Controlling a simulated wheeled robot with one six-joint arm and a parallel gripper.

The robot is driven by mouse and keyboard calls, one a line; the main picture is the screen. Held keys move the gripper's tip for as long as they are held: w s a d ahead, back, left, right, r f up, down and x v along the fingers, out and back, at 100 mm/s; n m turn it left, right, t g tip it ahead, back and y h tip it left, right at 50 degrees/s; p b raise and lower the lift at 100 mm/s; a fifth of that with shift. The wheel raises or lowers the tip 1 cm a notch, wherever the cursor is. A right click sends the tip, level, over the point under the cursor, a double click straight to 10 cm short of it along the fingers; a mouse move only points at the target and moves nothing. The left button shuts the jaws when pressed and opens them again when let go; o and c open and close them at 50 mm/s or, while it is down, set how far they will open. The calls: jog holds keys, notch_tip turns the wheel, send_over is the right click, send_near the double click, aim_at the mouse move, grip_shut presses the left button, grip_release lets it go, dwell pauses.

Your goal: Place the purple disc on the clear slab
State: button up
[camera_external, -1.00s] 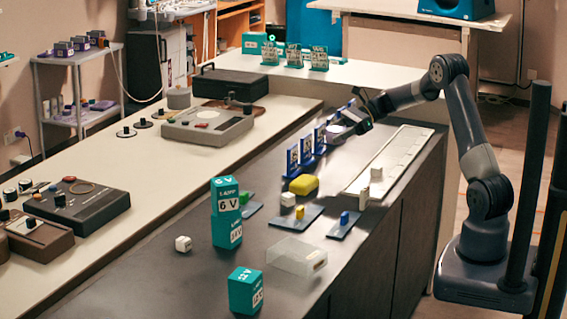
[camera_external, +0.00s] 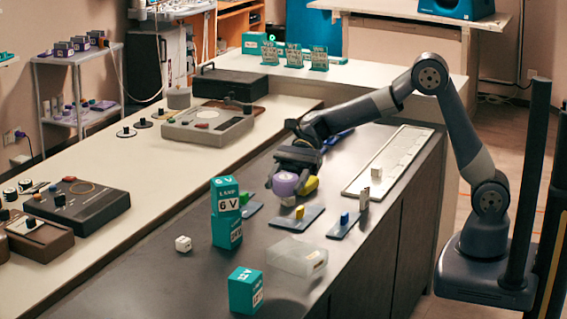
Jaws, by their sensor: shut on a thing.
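My gripper (camera_external: 286,176) is shut on the purple disc (camera_external: 285,185), which it holds in the air over the dark bench. The disc's round face shows between the jaws. The clear slab (camera_external: 296,257) lies on the dark bench, below and to the front of my gripper and apart from it. The slab is a see-through block with a small pale label on its right end. Nothing shows on its top.
Teal boxes (camera_external: 226,212) stand stacked left of the slab, and another teal box (camera_external: 245,292) is in front. Blue plates (camera_external: 297,218) with small blocks lie behind the slab. A yellow object (camera_external: 310,186) is partly hidden by my gripper. A white die (camera_external: 183,244) lies at left.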

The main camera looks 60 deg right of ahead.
jog(key=s+a+n+g, duration=0.2)
jog(key=s+a, duration=0.5)
jog(key=a, duration=0.2)
send_over(297, 250)
notch_tip(297, 250, down, 5)
jog(key=shift+b, duration=0.35)
jog(key=shift+f, duration=2.1)
jog(key=shift+f+b, duration=0.15)
jog(key=shift+b, duration=0.2)
jog(key=o, duration=1.1)
jog(key=shift+c, duration=0.2)
